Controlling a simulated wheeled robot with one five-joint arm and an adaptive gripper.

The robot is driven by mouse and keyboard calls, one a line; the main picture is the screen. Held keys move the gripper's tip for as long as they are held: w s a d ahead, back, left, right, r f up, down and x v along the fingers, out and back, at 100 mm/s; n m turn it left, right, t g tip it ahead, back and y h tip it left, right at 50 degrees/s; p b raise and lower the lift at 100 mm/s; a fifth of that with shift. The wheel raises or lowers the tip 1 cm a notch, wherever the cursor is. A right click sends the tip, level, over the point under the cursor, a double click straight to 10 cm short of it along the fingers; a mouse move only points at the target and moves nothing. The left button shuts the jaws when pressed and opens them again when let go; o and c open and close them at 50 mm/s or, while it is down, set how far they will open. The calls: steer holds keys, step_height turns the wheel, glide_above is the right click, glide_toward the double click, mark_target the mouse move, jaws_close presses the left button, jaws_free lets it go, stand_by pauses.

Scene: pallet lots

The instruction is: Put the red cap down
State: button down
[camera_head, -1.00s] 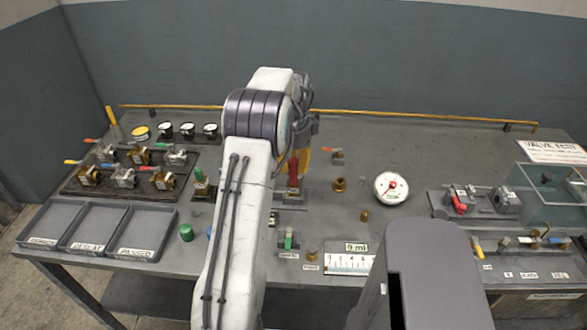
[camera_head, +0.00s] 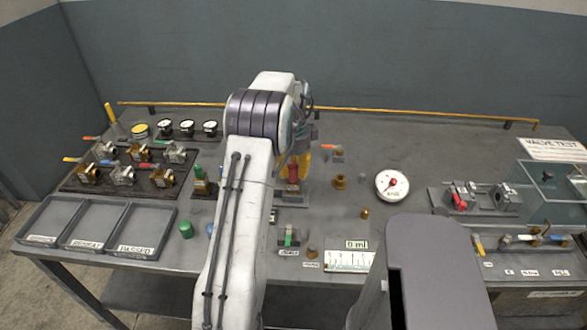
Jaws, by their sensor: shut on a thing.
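My gripper (camera_head: 295,166), with yellow parts, is shut on the red cap from behind and above. My arm hides part of the gripper and the left side of the stand. The cap looks upright; I cannot tell whether it touches the stand.
A green-topped piece (camera_head: 199,174) stands left of my arm, with a loose green cap (camera_head: 186,230) in front. Brass fittings (camera_head: 338,181) and a round gauge (camera_head: 392,185) stand right. Three grey trays (camera_head: 140,230) line the left front. A glass case (camera_head: 550,190) is far right.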

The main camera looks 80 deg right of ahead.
mark_target(293, 166)
steer(key=c, duration=1)
jaws_free()
steer(key=shift+o, duration=0.2)
step_height(293, 166, up, 13)
steer(key=p, duration=0.1)
steer(key=shift+a+p, duration=0.2)
steer(key=shift+p, duration=0.15)
steer(key=shift+r, duration=0.1)
